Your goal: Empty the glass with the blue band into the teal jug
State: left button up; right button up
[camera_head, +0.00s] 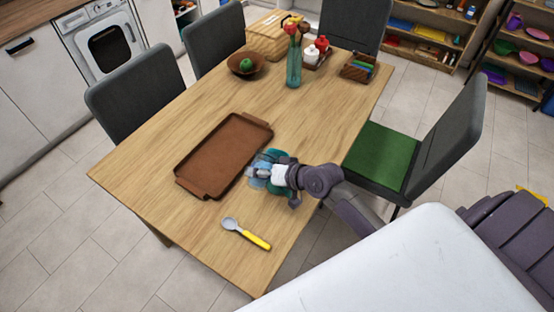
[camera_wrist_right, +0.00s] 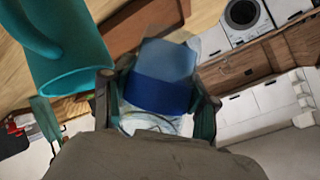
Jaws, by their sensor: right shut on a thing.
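My right gripper (camera_head: 268,173) is shut on the glass with the blue band (camera_wrist_right: 158,93). The glass looks bluish and see-through in the head view (camera_head: 258,181). In the right wrist view its band lies between the two fingers (camera_wrist_right: 157,103). The teal jug (camera_wrist_right: 72,62) is beside the glass in that view, its open mouth and handle showing. In the head view the jug is mostly hidden by my right gripper. I cannot tell the glass's exact tilt or how much it holds. My left gripper is not in view.
A brown tray (camera_head: 225,155) lies left of the gripper. A yellow-handled spoon (camera_head: 247,234) lies near the table's front edge. A bowl with a green fruit (camera_head: 246,65), a flower vase (camera_head: 293,68) and a small box (camera_head: 357,68) stand at the back. Chairs surround the table.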

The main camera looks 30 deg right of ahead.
aim_at(264, 162)
jog(key=shift+d+r+m, duration=0.1)
jog(key=shift+r+m, duration=0.2)
jog(key=shift+f+m+g+y+b, duration=0.6)
jog(key=shift+m+y+b, duration=0.45)
jog(key=shift+b, duration=0.75)
dwell(0.8)
jog(key=shift+r+m+y, duration=0.35)
jog(key=shift+r+y, duration=0.15)
jog(key=shift+y, duration=0.15)
dwell(0.7)
jog(key=shift+w+d+r+m+g+y, duration=0.35)
jog(key=shift+d+r+m+y, duration=0.1)
jog(key=shift+d+m+y, duration=0.1)
dwell(0.8)
jog(key=shift+w+d+r+m+y+p, duration=0.15)
jog(key=shift+d+r+m+y+p, duration=0.1)
jog(key=shift+r+m+y+p, duration=0.3)
dwell(1.2)
